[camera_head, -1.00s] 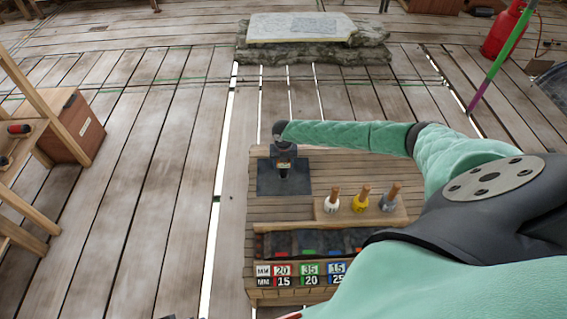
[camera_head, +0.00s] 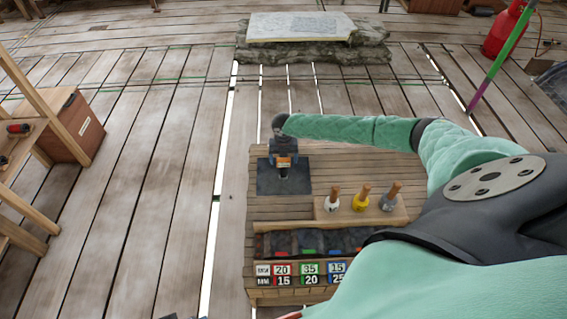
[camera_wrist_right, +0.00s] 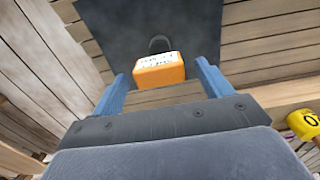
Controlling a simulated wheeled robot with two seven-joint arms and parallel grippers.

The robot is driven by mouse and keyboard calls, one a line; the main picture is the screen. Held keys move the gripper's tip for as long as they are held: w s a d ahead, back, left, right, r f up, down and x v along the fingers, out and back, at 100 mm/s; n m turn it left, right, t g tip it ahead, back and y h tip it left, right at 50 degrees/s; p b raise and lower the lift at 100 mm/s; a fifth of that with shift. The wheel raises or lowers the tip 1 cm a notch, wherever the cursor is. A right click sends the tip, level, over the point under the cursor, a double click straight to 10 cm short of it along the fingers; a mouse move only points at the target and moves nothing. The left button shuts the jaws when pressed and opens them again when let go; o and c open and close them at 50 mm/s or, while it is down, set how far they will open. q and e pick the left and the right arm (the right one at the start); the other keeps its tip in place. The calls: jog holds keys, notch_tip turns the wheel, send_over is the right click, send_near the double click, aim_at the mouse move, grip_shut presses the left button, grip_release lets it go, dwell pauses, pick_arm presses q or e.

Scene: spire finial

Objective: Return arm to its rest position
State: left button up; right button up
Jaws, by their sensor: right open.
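My right arm reaches in from the right in the head view, over the wooden workbench (camera_head: 330,160). Its gripper (camera_head: 284,163) is above the dark square mat (camera_head: 268,180) and points down. In the right wrist view the gripper (camera_wrist_right: 165,85) is open, with its two blue fingers apart. An orange block with a white label (camera_wrist_right: 160,70) shows between and beyond the fingertips, over the dark mat (camera_wrist_right: 185,25). A dark rounded part stands behind it. Whether the fingers touch the block I cannot tell. My left gripper is not in view.
A wooden rack holds white (camera_head: 332,203), yellow (camera_head: 362,199) and grey (camera_head: 388,200) wooden-handled tools right of the mat. Nearer is a bin row (camera_head: 310,243) with number labels. A stone slab (camera_head: 300,28) lies behind. A wooden box (camera_head: 70,125) stands left. Open floor surrounds the bench.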

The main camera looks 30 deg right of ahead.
notch_tip(320, 180, up, 4)
jog(key=shift+f, duration=0.1)
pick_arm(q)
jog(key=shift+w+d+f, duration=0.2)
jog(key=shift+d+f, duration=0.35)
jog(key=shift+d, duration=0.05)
pick_arm(e)
jog(key=shift+r, duration=0.65)
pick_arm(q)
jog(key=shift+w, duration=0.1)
